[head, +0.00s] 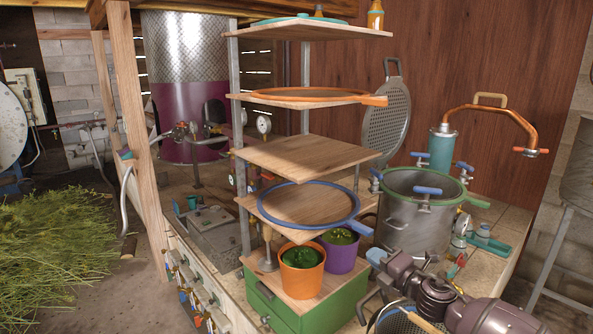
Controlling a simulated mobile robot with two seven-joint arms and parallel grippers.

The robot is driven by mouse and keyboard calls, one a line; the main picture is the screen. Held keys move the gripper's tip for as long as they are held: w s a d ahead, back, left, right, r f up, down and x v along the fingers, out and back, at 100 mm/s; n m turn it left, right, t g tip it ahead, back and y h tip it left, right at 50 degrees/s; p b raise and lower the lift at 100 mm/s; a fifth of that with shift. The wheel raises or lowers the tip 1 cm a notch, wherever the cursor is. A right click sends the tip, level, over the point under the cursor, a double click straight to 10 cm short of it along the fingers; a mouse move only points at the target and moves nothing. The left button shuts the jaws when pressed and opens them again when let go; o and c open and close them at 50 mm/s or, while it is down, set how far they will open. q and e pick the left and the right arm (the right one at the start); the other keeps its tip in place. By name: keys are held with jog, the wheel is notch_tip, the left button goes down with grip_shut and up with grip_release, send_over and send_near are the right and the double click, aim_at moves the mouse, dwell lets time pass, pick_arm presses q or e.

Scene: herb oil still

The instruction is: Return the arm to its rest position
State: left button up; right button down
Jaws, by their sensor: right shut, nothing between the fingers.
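My right arm comes in from the lower right corner. Its gripper (382,262) is at the front of the large steel pot (405,220), to the right of the purple flowerpot (342,256). The gripper is shut and holds nothing. Its fingertips are small and partly hard to make out, and I cannot tell whether they touch the pot. My left gripper is not in view.
A wooden shelf rack (300,155) stands left of the gripper, holding an orange ring (317,96) and a blue ring (309,208). An orange flowerpot (302,277) stands on a green cabinet (270,306). A perforated lid (387,123) and teal condenser (440,148) are behind.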

jog(key=s+d+f+m+g+h, duration=0.1)
jog(key=s+d+f+m+h, duration=0.1)
jog(key=s+f+m, duration=0.6)
jog(key=s+d+f+m+g+h, duration=0.1)
jog(key=s+d+f+m+h, duration=0.2)
jog(key=s+f+m, duration=0.5)
jog(key=s+d+f+m+g+h, duration=0.1)
jog(key=s+d+f+m+h, duration=0.2)
jog(key=s+f+m, duration=0.5)
jog(key=s+m+h, duration=0.1)
jog(key=s+m, duration=0.1)
jog(key=s, duration=1)
jog(key=shift+s+d+m+g+h, duration=0.25)
jog(key=shift+s+m+g+h, duration=0.05)
jog(key=shift+s+m+h, duration=0.1)
jog(key=shift+f, duration=0.15)
